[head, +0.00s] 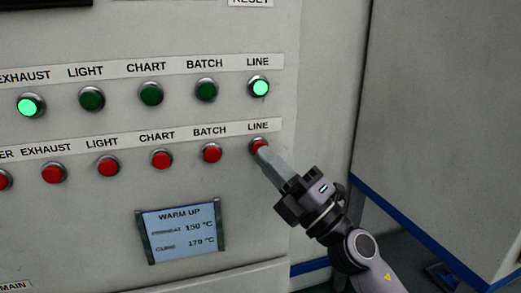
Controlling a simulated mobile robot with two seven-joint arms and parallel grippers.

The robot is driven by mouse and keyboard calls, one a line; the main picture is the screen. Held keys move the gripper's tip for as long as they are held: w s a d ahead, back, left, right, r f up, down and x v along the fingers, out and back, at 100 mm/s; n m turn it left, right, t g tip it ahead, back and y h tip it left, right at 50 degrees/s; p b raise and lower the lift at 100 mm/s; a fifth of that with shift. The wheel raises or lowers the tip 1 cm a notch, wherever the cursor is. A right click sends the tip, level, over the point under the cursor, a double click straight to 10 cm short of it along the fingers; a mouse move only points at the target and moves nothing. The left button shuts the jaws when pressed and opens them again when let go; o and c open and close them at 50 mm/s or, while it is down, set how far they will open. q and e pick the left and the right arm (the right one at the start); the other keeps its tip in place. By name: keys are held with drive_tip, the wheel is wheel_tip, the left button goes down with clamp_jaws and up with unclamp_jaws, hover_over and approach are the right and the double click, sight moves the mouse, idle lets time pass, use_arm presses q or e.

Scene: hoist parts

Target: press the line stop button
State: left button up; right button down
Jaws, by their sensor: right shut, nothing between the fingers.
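The red line button (257,145) is at the right end of the lower row on the panel, under a "LINE" label. My right gripper (264,151) is shut and empty. Its fingertips overlap the lower right of this button and hide part of it. I cannot tell whether they touch it or whether the button is pushed in. Above it, the green line button (260,88) is lit. My left gripper is not in view.
The red batch button (211,153) is just left of the red line button. A "WARM UP" display (182,232) sits below. A grey cabinet (440,110) with blue edging stands to the right.

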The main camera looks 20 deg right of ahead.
drive_tip(key=shift+w, duration=0.5)
idle(0.7)
drive_tip(key=shift+s, duration=0.85)
drive_tip(key=shift+s+d+p, duration=0.15)
drive_tip(key=shift+s+p, duration=0.6)
drive_tip(key=shift+s, duration=1.75)
